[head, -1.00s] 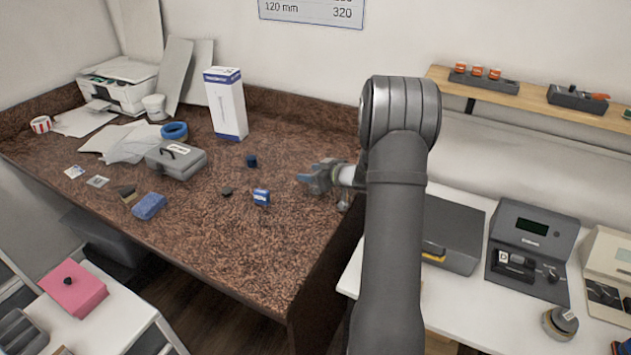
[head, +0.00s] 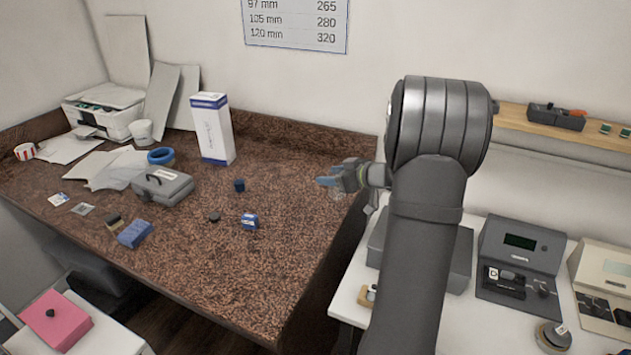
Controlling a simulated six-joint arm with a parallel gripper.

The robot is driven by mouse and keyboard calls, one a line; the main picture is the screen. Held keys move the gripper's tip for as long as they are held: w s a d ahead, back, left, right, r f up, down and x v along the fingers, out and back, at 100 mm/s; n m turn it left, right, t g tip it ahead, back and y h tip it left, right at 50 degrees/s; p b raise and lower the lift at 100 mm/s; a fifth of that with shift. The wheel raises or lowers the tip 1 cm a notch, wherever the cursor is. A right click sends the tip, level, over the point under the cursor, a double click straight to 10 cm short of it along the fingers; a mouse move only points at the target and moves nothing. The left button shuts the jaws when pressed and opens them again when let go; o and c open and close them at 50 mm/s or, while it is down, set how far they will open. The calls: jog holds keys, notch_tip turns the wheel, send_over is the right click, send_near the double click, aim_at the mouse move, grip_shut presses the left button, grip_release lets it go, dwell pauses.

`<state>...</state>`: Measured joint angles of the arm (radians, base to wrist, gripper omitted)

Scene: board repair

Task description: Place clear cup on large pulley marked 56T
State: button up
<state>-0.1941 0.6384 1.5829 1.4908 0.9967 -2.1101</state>
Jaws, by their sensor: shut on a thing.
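My gripper (head: 344,179) is held above the right end of the brown speckled counter (head: 235,275), with its fingers pointing left. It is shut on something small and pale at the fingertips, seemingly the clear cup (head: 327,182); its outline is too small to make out. No 56T marking can be read on anything in view. A round disc-like part (head: 553,337) sits on the white bench at the lower right, well apart from my gripper; I cannot tell whether it is the large pulley.
Grey devices (head: 518,262) crowd the white bench (head: 345,308). The counter's front middle is clear.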

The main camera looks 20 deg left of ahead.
jog(key=shift+d+r, duration=0.45)
jog(key=shift+d, duration=0.35)
jog(key=w+d+f+m+t+h, duration=0.1)
jog(key=d+m+t+h, duration=0.15)
jog(key=d, duration=1.65)
jog(key=w+d+f+m+t+h, duration=0.1)
jog(key=w+d+f+m+t, duration=0.15)
jog(key=d, duration=1.55)
jog(key=s+d+f+m+t+h, duration=0.1)
jog(key=s+d+m+h, duration=0.1)
jog(key=s+d, duration=0.65)
jog(key=s+d+m+t+h, duration=0.15)
jog(key=s+d, duration=0.45)
jog(key=d, duration=0.6)
jog(key=s+d+f+m+t+h, duration=0.1)
jog(key=s+d+m+t, duration=0.1)
jog(key=s+d, duration=0.7)
send_over(558, 324)
jog(key=shift+f, duration=5.55)
jog(key=shift+f, duration=0.15)
